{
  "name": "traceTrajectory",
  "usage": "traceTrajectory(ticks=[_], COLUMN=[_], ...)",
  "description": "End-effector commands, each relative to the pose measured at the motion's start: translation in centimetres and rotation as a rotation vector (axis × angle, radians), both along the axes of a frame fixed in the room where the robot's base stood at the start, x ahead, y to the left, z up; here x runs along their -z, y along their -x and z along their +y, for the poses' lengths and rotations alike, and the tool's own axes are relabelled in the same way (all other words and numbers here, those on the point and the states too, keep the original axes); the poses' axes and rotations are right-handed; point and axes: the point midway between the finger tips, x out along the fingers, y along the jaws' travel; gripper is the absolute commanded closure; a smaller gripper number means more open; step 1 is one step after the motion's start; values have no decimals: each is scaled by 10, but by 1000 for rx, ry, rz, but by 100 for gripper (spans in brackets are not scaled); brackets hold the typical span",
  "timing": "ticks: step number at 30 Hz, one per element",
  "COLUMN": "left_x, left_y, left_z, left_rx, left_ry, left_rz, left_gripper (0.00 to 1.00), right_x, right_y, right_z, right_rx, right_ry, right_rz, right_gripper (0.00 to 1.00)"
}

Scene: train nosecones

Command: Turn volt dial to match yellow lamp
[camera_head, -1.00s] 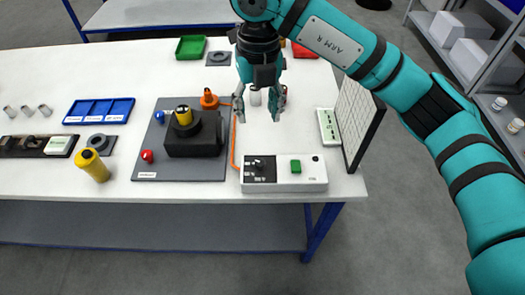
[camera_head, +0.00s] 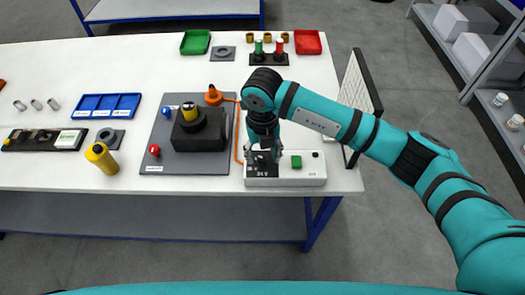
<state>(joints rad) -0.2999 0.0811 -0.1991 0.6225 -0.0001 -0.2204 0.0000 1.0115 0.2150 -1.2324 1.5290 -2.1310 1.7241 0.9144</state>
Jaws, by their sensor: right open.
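The white control box (camera_head: 315,174) stands at the table's front right. It has a black dial panel (camera_head: 262,173) with white marks and a green button (camera_head: 296,162). My right gripper (camera_head: 263,152) points down over this panel, its fingers spread. The volt dial is hidden behind or between the fingers, and I cannot tell whether they touch it. A yellow-topped lamp (camera_head: 190,111) stands upright in a black block (camera_head: 200,140) on the grey mat (camera_head: 185,169). My left gripper is out of view.
An orange cable (camera_head: 237,135) runs left of the box from an orange cone-shaped piece (camera_head: 213,95). A yellow cylinder (camera_head: 102,158) and a blue tray (camera_head: 107,106) are on the left. Red and green lamps stand at the back.

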Motion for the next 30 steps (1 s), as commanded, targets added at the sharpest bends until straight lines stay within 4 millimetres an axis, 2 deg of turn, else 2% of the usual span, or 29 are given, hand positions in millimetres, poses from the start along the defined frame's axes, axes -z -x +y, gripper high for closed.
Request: traceTrajectory(ticks=[4,12,23,30], left_x=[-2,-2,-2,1], left_y=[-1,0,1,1], left_z=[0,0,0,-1], left_rx=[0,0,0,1], left_ry=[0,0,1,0], left_rz=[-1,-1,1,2], left_gripper=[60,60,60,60], right_x=[8,9,8,9], right_y=[0,0,0,0], right_z=[0,0,0,0], right_rx=[-1,-2,-1,-11], right_ry=[1,0,0,1], right_rz=[1,0,0,-1], right_gripper=[51,52,99,100])
